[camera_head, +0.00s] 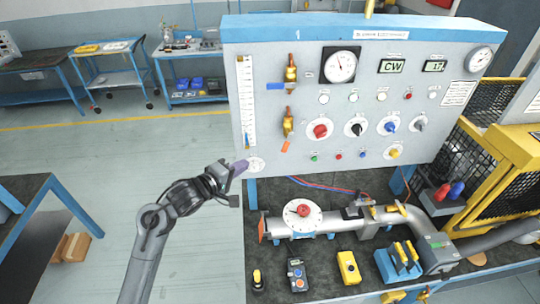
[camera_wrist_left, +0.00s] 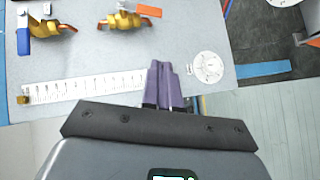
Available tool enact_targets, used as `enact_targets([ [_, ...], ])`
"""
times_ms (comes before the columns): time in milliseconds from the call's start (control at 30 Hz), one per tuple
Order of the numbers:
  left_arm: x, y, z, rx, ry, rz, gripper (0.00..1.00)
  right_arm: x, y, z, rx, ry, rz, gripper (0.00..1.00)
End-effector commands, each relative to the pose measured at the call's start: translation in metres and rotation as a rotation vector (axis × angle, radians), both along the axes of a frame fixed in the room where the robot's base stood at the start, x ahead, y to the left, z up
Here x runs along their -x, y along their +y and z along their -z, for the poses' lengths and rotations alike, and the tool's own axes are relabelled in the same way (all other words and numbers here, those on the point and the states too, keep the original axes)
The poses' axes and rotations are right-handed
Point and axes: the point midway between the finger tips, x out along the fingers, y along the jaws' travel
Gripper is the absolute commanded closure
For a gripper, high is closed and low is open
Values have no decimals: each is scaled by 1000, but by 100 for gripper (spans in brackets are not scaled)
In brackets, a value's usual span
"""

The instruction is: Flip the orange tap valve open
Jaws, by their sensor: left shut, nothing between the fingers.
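The orange tap valve has a brass body (camera_head: 287,121) on the left part of the upright panel. Its orange handle (camera_head: 285,146) hangs down, slightly tilted, below the body. In the left wrist view the orange handle (camera_wrist_left: 147,11) lies near the top edge, beside its brass body (camera_wrist_left: 120,21). My left gripper (camera_head: 240,168) is shut and empty, its purple fingers near the panel's lower left corner. It is below and left of the orange handle and apart from it. The fingers (camera_wrist_left: 163,85) show together in the left wrist view. My right gripper is not in view.
A second brass valve (camera_head: 291,72) with a blue handle (camera_head: 275,86) sits above the orange one. A white scale (camera_head: 246,104) runs down the panel's left edge, with a round white dial (camera_head: 256,164) below it. Several knobs are right of the valve. Open floor lies left.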

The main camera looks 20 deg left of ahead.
Motion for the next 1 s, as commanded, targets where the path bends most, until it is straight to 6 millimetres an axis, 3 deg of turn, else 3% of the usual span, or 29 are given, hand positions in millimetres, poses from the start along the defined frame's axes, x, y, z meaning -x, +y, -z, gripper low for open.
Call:
enact_targets([
  [200,-16,-3,-20,0,-40,0,100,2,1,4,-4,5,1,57],
  [733,-96,-27,-4,-1,-37,-1,100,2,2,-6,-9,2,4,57],
  [1000,-114,-53,5,-2,-37,0,100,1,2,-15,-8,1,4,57],
])
